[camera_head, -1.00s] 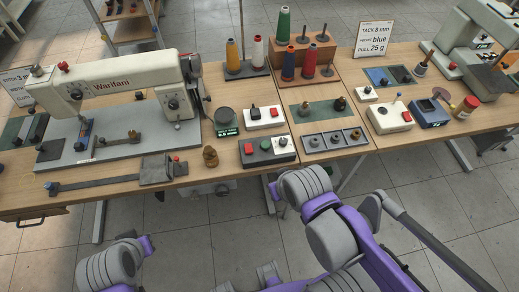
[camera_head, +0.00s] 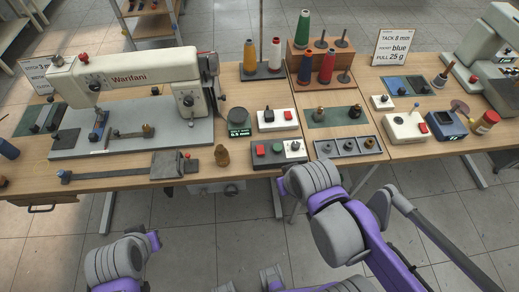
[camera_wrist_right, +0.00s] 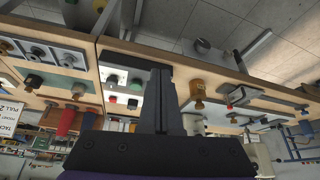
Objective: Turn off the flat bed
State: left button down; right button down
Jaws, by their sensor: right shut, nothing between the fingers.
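The flat-bed sewing machine (camera_head: 128,78), white and marked Waritani, stands at the left of the table on a grey bed plate (camera_head: 180,136). Right of it are a white switch box (camera_head: 277,119) with a black switch and red button, and a dark control box (camera_head: 276,153) with red and green buttons and a white section with a black knob. In the right wrist view, upside down, that control box (camera_wrist_right: 120,90) lies just left of my right gripper (camera_wrist_right: 162,75). The gripper is shut and empty, apart from the box. My left gripper is out of view; only arm links show.
A round dark gauge (camera_head: 238,122) and a brass-coloured fitting (camera_head: 222,156) stand left of the boxes. Thread spools (camera_head: 327,66) stand behind them. A grey tray with knobs (camera_head: 348,147) lies to their right. Another white box (camera_head: 406,128) with a red button stands farther right.

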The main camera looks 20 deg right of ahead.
jog(key=w+r+m+g+b, duration=0.1)
jog(key=w+r+b, duration=0.2)
jog(key=w, duration=0.5)
jog(key=w+r+m+g+b, duration=0.1)
jog(key=w+r+g+b, duration=0.1)
jog(key=w, duration=0.6)
jog(key=shift+a+r+m+b, duration=0.3)
jog(key=shift+a+r+b, duration=0.25)
jog(key=shift+r, duration=0.4)
jog(key=shift+d, duration=0.1)
jog(key=b, duration=0.2)
send_over(259, 153)
jog(key=f, duration=0.9)
jog(key=shift+w+d+f, duration=0.15)
jog(key=shift+w+f, duration=0.2)
jog(key=shift+w, duration=0.05)
jog(key=f, duration=0.1)
jog(key=s+f, duration=0.1)
jog(key=f, duration=0.1)
jog(key=shift+f, duration=0.1)
jog(key=shift+s+a+f, duration=0.15)
jog(key=shift+a+f, duration=0.05)
jog(key=shift+f, duration=0.2)
